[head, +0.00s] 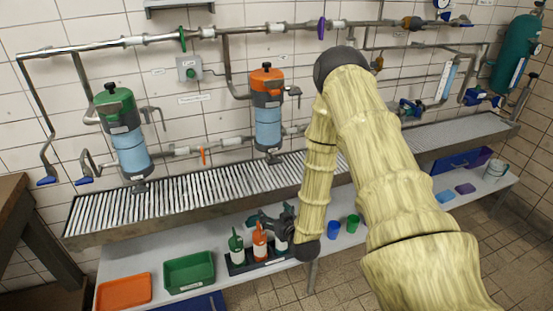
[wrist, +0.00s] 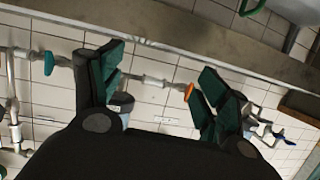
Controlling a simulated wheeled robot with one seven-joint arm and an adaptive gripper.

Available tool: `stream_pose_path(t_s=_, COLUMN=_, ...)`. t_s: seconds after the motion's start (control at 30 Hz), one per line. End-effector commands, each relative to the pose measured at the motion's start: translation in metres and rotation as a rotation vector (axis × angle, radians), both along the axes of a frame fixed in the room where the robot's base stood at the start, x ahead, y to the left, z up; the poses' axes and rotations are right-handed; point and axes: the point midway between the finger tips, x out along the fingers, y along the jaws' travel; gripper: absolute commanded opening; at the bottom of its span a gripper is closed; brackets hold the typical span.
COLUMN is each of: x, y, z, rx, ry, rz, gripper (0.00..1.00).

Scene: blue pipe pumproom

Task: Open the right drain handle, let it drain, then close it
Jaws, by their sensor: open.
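The right filter canister (head: 268,122) has an orange top and a blue bowl, with a dark drain fitting (head: 274,158) at its bottom, just above the grated trough. The left canister (head: 130,150) has a green top and its own bottom fitting (head: 139,188). An orange handle (head: 203,156) sits on the lower pipe between them; an orange handle also shows between my fingers in the wrist view (wrist: 189,91). My gripper (head: 272,220) is low, in front of the trough by the bottles, open and empty, apart from both canisters. I cannot tell which handle is the right drain handle.
The grated trough (head: 115,210) runs along the wall. Below it, a shelf holds squeeze bottles (head: 260,241), a green tray (head: 189,272), an orange tray (head: 124,292) and cups (head: 334,230). A wooden table (head: 14,215) stands at left. My arm hides part of the wall pipes.

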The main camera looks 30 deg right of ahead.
Motion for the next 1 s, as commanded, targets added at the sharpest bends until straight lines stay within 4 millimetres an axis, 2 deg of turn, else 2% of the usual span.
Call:
stream_pose_path(t_s=0.03, x=0.011, y=-0.019, z=0.025, rx=-0.016, ry=-0.071, rz=-0.022, gripper=0.75)
stream_pose_path(t_s=0.1, x=0.022, y=-0.039, z=0.050, rx=-0.037, ry=-0.154, rz=-0.044, gripper=0.75)
stream_pose_path(t_s=0.2, x=0.031, y=-0.060, z=0.075, rx=-0.063, ry=-0.240, rz=-0.068, gripper=0.75)
stream_pose_path(t_s=0.3, x=0.035, y=-0.072, z=0.089, rx=-0.078, ry=-0.287, rz=-0.080, gripper=0.75)
stream_pose_path(t_s=0.57, x=0.055, y=-0.080, z=0.095, rx=-0.085, ry=-0.305, rz=-0.085, gripper=0.75)
stream_pose_path(t_s=1.0, x=0.121, y=-0.096, z=0.094, rx=-0.083, ry=-0.303, rz=-0.084, gripper=0.75)
